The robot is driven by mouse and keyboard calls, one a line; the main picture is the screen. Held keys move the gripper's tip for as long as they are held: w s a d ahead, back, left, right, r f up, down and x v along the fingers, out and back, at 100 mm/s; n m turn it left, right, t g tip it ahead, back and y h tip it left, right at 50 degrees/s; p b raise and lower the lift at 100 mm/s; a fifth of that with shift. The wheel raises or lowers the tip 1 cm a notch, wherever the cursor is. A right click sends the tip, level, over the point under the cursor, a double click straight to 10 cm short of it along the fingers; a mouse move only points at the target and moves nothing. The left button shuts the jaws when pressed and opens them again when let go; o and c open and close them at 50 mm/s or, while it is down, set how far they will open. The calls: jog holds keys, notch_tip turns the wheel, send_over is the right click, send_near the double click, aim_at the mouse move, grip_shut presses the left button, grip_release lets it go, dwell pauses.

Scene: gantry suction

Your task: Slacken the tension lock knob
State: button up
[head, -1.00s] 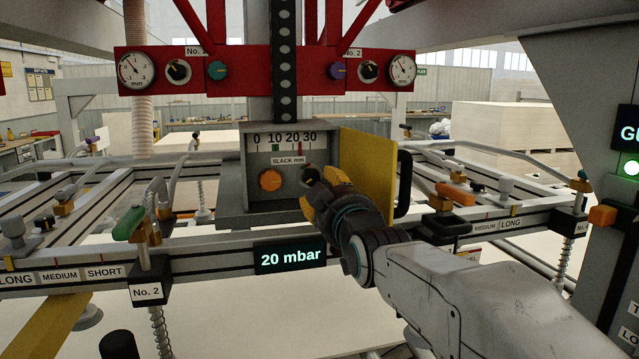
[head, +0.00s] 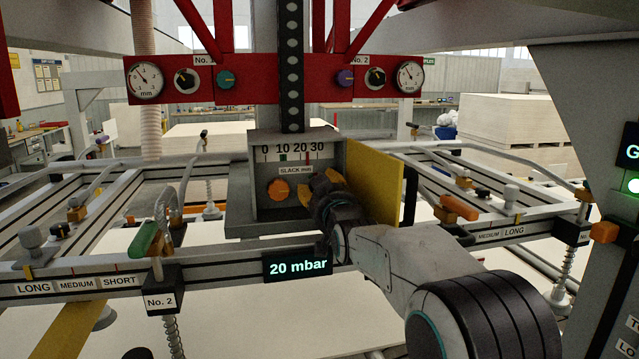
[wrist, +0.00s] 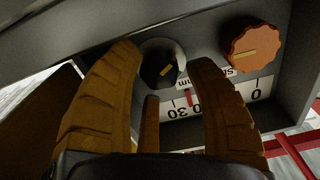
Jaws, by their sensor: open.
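The grey slack box (head: 240,190) holds two knobs under a "SLACK mm" scale; no label tells which is the tension lock knob. The orange knob (head: 278,190) is on the left and also shows in the wrist view (wrist: 253,48), with a yellow mark. The black knob (wrist: 158,70), also with a yellow mark, lies between and just beyond my fingertips in the wrist view. My gripper (head: 322,184) hides it in the head view. My gripper, also in the wrist view (wrist: 162,66), is open; I cannot tell whether it touches the black knob.
The yellow door (head: 372,180) of the box stands open close to the right of my gripper, with a black handle (head: 410,195). A "20 mbar" display (head: 298,266) sits on the rail below. A red beam with gauges (head: 265,88) runs above.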

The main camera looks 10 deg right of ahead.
jog(key=shift+w, duration=0.45)
jog(key=shift+o, duration=0.4)
jog(key=c, duration=1)
jog(key=shift+f+m+b, duration=0.1)
jog(key=shift+m+b, duration=0.8)
jog(key=shift+b, duration=0.2)
jog(key=shift+r+m+b, duration=0.25)
jog(key=shift+m+b, duration=0.05)
jog(key=shift+m, duration=0.3)
jog(key=o, duration=0.9)
jog(key=shift+f, duration=0.1)
jog(key=shift+s, duration=0.15)
jog(key=s, duration=1.1)
jog(key=shift+s, duration=0.4)
